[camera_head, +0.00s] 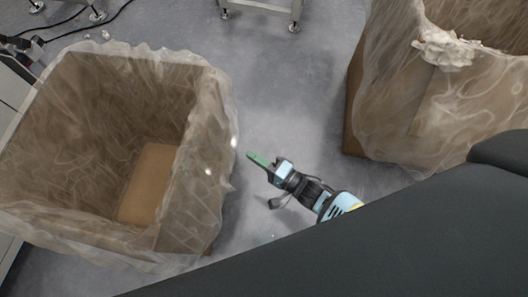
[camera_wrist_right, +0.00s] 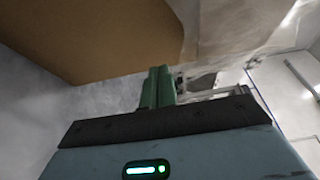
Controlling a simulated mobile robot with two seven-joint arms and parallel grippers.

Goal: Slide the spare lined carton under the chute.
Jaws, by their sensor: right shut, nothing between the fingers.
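An open brown carton with a clear plastic liner (camera_head: 60,110) stands at the left of the head view; its bare bottom shows inside. A second lined carton (camera_head: 385,120) stands at the upper right, its liner bunched at one corner and its inside mostly hidden. I cannot tell which is the spare. No chute can be made out. My right gripper (camera_head: 257,160) is shut and empty, between the cartons and just right of the left one. In the right wrist view its green fingers (camera_wrist_right: 160,85) are together, near a brown carton side (camera_wrist_right: 130,35). My left gripper is not in view.
Grey floor (camera_head: 290,90) lies open between the cartons. Metal frame legs (camera_head: 260,8) stand at the top. Black cables (camera_head: 75,35) and a small pale object (camera_head: 105,34) lie at the upper left. A dark part of my body fills the lower right.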

